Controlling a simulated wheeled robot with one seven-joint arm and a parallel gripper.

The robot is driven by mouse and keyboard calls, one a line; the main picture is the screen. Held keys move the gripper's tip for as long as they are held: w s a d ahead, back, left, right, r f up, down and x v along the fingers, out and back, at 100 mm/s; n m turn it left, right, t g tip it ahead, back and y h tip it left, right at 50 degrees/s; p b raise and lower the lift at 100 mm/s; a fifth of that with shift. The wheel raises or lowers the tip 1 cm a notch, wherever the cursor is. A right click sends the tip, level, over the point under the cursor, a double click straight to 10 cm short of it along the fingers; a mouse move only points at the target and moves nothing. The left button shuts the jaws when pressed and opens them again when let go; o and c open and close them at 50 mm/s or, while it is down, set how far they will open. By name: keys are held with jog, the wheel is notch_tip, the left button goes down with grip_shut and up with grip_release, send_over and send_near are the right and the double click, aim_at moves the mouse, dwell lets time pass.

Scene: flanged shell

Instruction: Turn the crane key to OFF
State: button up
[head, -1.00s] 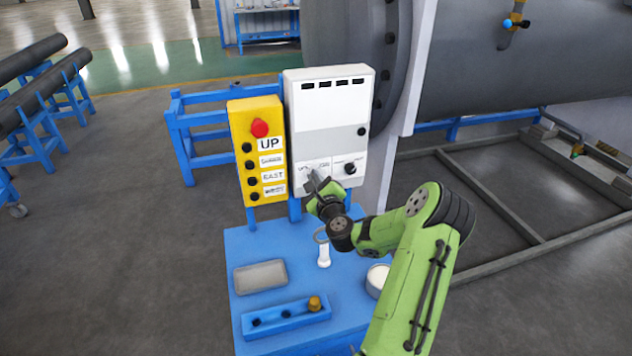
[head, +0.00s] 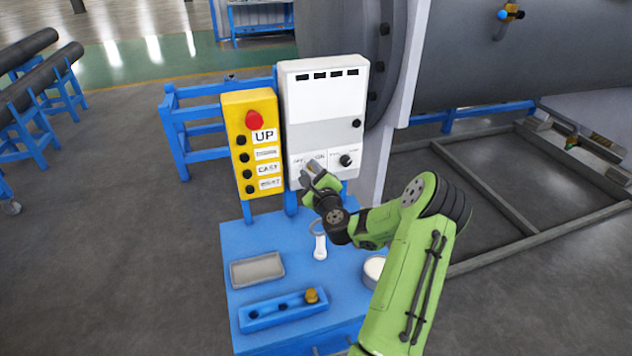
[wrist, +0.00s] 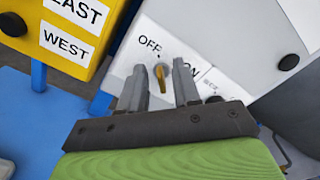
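The crane key (wrist: 161,77) is a small brass-coloured key in the white control box (head: 325,100). It sits below the printed words OFF and ON, with OFF to its upper left and ON to its right in the wrist view. My gripper (wrist: 160,68) is open, with one grey finger on each side of the key and a visible gap on both sides. In the head view my gripper (head: 310,168) is at the lower left of the box front and hides the key. How far the key is turned is hard to tell.
A yellow pendant (head: 252,150) with a red button hangs just left of the box. A second black knob (head: 346,161) is to the right. Below, a blue table (head: 237,240) holds a grey tray (head: 257,270), a white ring-topped item (head: 320,247) and a white bowl (head: 373,270).

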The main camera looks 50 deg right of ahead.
jog(key=b+v, duration=1.2)
jog(key=v, duration=0.3)
jog(key=shift+s+b, duration=0.2)
jog(key=shift+b, duration=0.15)
jog(key=shift+a, duration=0.1)
jog(key=shift+w, duration=0.1)
